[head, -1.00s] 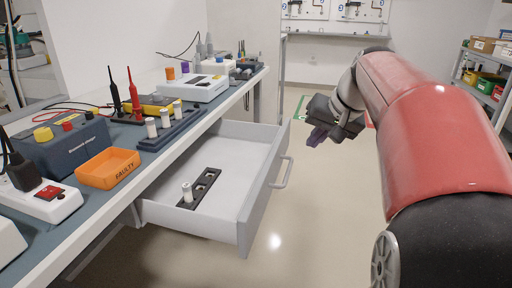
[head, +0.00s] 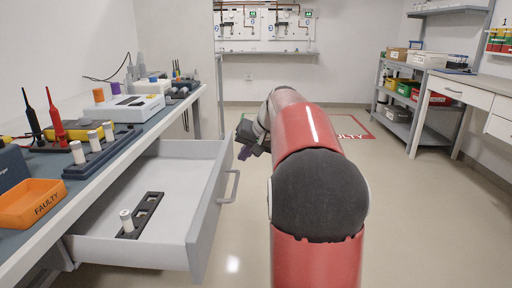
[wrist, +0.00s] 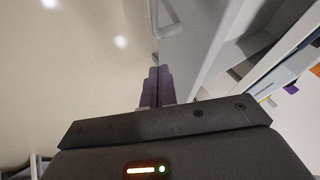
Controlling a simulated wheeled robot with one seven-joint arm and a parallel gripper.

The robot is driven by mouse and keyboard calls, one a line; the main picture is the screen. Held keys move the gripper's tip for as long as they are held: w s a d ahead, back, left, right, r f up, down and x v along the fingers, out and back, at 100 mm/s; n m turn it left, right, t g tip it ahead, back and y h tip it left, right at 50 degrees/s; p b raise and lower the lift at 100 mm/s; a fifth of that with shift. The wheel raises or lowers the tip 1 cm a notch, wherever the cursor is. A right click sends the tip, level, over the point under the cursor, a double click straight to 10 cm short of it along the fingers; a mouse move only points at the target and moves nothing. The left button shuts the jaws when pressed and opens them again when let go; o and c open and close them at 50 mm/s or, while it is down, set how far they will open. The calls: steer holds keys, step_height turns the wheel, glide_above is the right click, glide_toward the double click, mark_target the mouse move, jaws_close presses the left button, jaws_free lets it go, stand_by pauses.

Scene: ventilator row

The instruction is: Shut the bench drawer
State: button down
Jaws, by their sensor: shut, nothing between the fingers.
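The bench drawer (head: 205,215) is pulled out from under the bench at the left in the head view. It is a grey open box with a bar handle (head: 233,186) on its front. Inside lies a black slotted strip (head: 148,208) with one white cylinder (head: 126,220) standing in it. My gripper (head: 243,152) is just beyond the far end of the drawer front, with its purple fingers shut and empty. In the wrist view the fingers (wrist: 157,85) are together, and the drawer (wrist: 195,35) and handle (wrist: 165,28) show ahead of them. I cannot tell whether they touch.
Shelves (head: 400,105) and another bench (head: 470,92) stand at the right. The floor right of the drawer is clear.

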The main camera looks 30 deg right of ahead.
mark_target(227, 158)
steer(key=shift+w+a+r, duration=0.1)
steer(key=shift+w+a, duration=0.25)
steer(key=shift+a, duration=0.25)
steer(key=shift+w+a+r, duration=0.1)
steer(key=shift+w+a, duration=0.25)
steer(key=shift+a, duration=0.25)
steer(key=shift+w+a, duration=0.25)
steer(key=shift+a, duration=0.2)
steer(key=w+a+p, duration=0.2)
steer(key=w+a, duration=0.1)
steer(key=a, duration=0.2)
steer(key=w+a+p, duration=0.2)
steer(key=w+a, duration=0.2)
steer(key=a, duration=0.1)
steer(key=w+a+p, duration=0.2)
steer(key=w+a, duration=0.1)
steer(key=a, duration=0.2)
steer(key=shift+w+a+p, duration=0.25)
steer(key=shift+w+p, duration=0.05)
steer(key=shift+p, duration=0.1)
